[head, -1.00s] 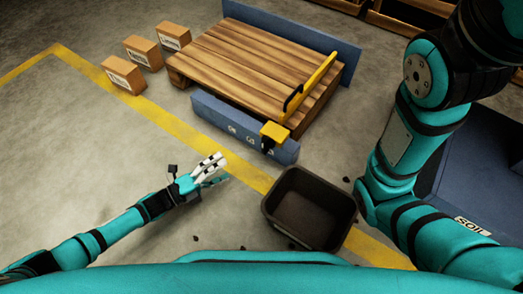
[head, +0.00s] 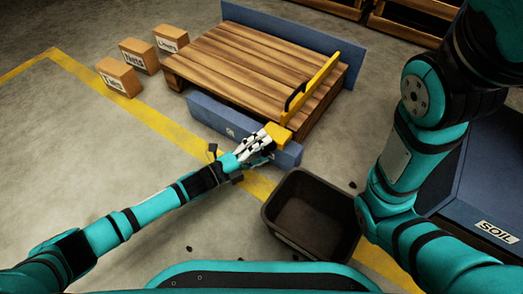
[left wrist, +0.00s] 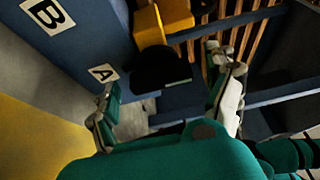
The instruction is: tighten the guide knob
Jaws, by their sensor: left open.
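The guide knob (left wrist: 160,68) is black and shows in the left wrist view, under a yellow block (left wrist: 165,25) at the grader's blue front panel (left wrist: 75,45). In the head view the yellow block (head: 279,135) shows at the panel's right part, and my gripper hides the knob. My left gripper (head: 262,145) is open beside the block. In the left wrist view its fingers (left wrist: 168,100) stand apart on either side below the knob. I cannot tell whether they touch it. My right arm shows at the right, but its gripper is out of view.
A yellow guide bar (head: 312,88) lies across the slatted wooden deck (head: 245,65). A dark empty bin (head: 310,215) stands just right of my left forearm. Labelled cardboard boxes (head: 138,55) stand at the back left. A blue SOIL container (head: 480,200) is at the right.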

